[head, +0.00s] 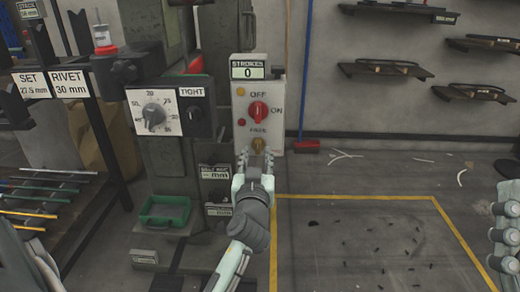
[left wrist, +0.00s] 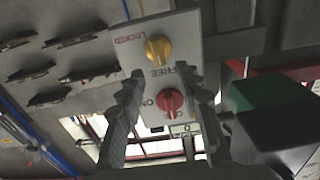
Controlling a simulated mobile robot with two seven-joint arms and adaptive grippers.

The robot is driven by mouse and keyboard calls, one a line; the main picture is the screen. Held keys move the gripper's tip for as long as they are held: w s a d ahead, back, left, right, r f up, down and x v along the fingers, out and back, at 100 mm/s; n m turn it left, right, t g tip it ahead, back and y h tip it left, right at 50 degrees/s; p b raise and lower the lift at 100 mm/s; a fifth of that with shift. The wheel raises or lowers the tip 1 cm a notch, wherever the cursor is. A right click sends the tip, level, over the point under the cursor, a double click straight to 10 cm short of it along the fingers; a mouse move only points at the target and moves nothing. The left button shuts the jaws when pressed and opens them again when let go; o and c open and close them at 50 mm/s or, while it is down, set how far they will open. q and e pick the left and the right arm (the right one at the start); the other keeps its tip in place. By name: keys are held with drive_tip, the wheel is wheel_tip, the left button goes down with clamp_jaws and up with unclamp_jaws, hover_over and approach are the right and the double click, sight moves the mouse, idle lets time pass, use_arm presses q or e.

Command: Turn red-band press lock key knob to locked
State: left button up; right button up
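The lock key knob (head: 259,145) is a small yellow-brass knob low on a light grey control box (head: 240,110). The left wrist view shows the knob (left wrist: 158,50) large, with FREE and LOCKED lettering beside it. My left gripper (head: 256,156) is just below and in front of the knob. In the left wrist view its two fingers (left wrist: 158,78) are apart, with the knob framed between and slightly beyond the tips; contact is not visible. My right gripper (head: 503,235) shows partly at the right edge; its fingertips are unclear.
A red knob (head: 259,112) marked OFF and ON sits above the key knob, under a STROKES display (head: 248,72) reading 0. A grey dial (head: 153,115) is to the left. A green tray (head: 165,211) is lower left. The yellow-outlined floor on the right has small scraps.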

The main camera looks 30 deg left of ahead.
sight(258, 145)
use_arm(q)
drive_tip(key=x, duration=0.5)
drive_tip(key=shift+d, duration=0.1)
clamp_jaws()
